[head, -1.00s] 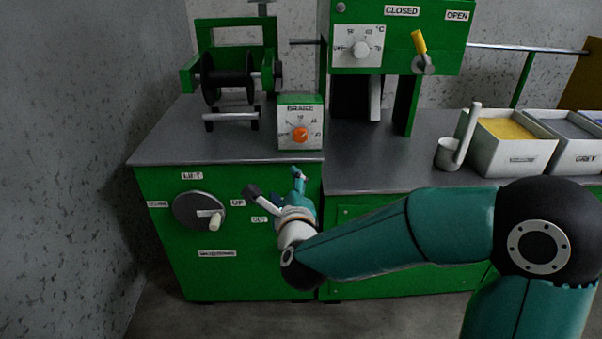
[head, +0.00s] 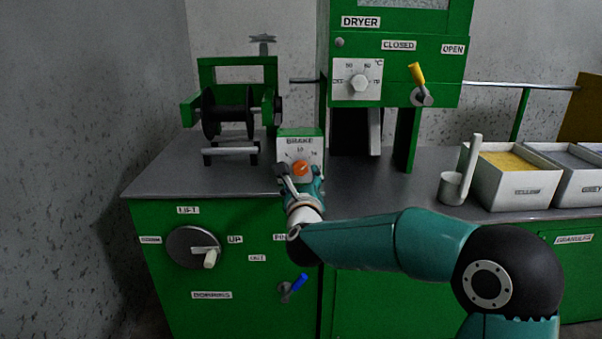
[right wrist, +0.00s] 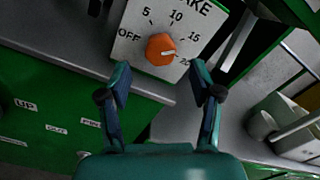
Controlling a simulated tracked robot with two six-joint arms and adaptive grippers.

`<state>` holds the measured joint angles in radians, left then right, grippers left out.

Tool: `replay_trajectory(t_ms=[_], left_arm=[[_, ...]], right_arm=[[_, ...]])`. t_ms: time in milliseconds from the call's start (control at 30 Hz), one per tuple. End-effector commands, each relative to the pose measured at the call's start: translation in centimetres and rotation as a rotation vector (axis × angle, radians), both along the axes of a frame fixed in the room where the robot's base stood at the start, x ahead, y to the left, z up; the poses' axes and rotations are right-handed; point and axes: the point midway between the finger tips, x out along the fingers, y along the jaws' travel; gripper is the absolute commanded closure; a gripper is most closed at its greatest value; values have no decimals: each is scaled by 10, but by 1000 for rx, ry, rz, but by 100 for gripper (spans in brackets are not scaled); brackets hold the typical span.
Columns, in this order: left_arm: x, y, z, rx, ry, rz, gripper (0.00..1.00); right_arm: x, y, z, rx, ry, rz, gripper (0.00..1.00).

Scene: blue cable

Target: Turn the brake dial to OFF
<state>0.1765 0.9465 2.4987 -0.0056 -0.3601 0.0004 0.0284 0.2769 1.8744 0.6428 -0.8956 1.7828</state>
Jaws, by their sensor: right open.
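The brake dial is an orange knob (head: 300,168) on a white scale plate (head: 290,149) of a green box, standing on the grey bench top. In the right wrist view the orange knob (right wrist: 161,49) has a pale pointer mark directed right, toward the 20 end of the scale. OFF is printed at the plate's left. My right gripper (head: 299,178) is in front of the box, its fingers just below the knob. In the right wrist view the open fingers (right wrist: 160,78) lie to either side below the knob, apart from it. My left gripper is not in view.
A black spool (head: 228,113) in a green frame stands left of the brake box. The dryer (head: 400,70) with its white dial and yellow lever rises behind right. A grey cup (head: 453,187) and the yellow bin (head: 515,180) stand farther right. Below is a lift crank (head: 195,248).

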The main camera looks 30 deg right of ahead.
Motion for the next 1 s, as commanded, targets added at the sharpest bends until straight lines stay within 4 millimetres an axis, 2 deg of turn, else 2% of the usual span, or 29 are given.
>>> replay_trajectory(t_ms=[100,300,667,767,1000], left_arm=[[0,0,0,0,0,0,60],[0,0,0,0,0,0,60],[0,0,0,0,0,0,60],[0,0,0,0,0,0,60],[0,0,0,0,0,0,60]], right_arm=[[19,-12,-1,-1,0,-1,36],[36,-22,0,-1,0,1,36],[41,-24,0,-1,1,2,36],[41,-23,0,-1,1,2,49],[41,-23,0,-1,0,4,89]])
